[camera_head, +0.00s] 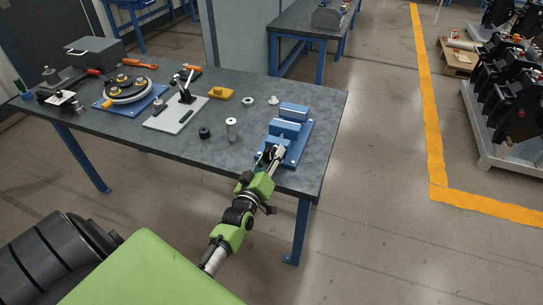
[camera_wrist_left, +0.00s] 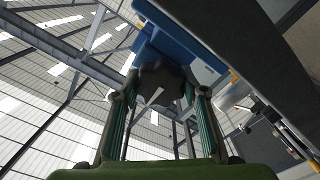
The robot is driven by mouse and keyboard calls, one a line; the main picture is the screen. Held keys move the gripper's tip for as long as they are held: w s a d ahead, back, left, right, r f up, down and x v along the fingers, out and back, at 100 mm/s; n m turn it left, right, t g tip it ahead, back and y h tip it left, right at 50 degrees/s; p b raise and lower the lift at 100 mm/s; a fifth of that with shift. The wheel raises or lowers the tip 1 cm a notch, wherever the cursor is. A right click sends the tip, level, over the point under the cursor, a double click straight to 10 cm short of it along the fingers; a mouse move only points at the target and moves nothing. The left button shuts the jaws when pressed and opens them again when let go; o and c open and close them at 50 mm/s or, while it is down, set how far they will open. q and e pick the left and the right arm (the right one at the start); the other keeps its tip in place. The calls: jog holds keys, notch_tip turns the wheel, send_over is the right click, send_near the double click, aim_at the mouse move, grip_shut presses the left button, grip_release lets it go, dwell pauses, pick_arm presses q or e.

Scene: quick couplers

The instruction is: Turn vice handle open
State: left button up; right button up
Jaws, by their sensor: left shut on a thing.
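The blue vice (camera_head: 288,137) sits on its blue plate at the right front of the grey table. In the left wrist view its blue body (camera_wrist_left: 178,52) is straight ahead. The dark round vice handle (camera_wrist_left: 162,82) has a pale pointer mark on its face. My left gripper (camera_head: 271,154) is at the near end of the vice. In the left wrist view its two fingers (camera_wrist_left: 160,100) are on either side of the handle, shut on it. In the head view the handle is mostly hidden by the gripper. My right gripper is not in view.
A grey plate with a lever clamp (camera_head: 184,95) is further left.

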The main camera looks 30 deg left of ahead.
pick_arm(q)
jog(key=shift+f, duration=0.1)
jog(key=o, duration=1.1)
jog(key=v, duration=1.2)
jog(key=shift+s, duration=0.1)
